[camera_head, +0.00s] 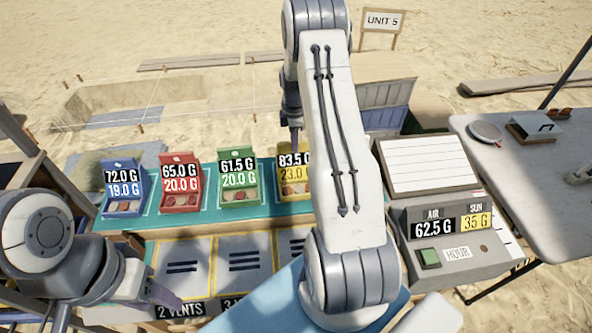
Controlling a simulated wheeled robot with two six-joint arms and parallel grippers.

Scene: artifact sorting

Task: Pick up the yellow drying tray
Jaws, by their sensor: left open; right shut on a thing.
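The yellow drying tray (288,191) stands at the right end of the row of trays on the teal bench. Its upright back carries labels reading 83.5 G and 23.0 G, and its right part is hidden behind my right arm. My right gripper (295,143) comes down at the top of the tray's back and is shut on it; the fingertips are small and partly hidden. The tray appears still level with the other trays. My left gripper (165,298) is open and empty at the lower left, over the front edge of the bench.
Blue (124,190), red (181,187) and green (239,184) trays stand left of the yellow one. Grey vent panels (185,266) lie in front. A weighing console (450,235) reading AIR 62.5 G and SUN 35 G stands right. A grey table (535,190) is further right.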

